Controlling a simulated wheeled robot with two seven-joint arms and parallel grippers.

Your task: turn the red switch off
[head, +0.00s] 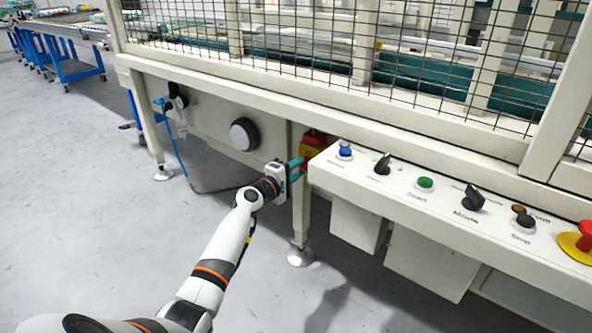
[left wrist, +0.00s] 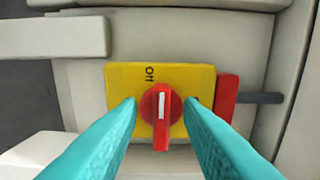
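The red switch (left wrist: 161,112) is a round red knob with a white mark, on a yellow plate (left wrist: 190,74) that reads "Off" above the knob. In the left wrist view the white mark points up and down in the picture. My left gripper (left wrist: 160,106) is open, with one teal finger on each side of the knob; I cannot tell whether they touch it. In the head view my left gripper (head: 298,168) is at the red and yellow switch box (head: 313,143), beside the control panel's left end, and partly covers it. My right gripper is not in view.
The control panel (head: 400,187) carries several knobs and buttons, with a red emergency stop (head: 583,236) on a yellow base at the right. A machine leg (head: 301,215) stands below the switch. Wire mesh (head: 330,40) rises behind. Floor at left is open.

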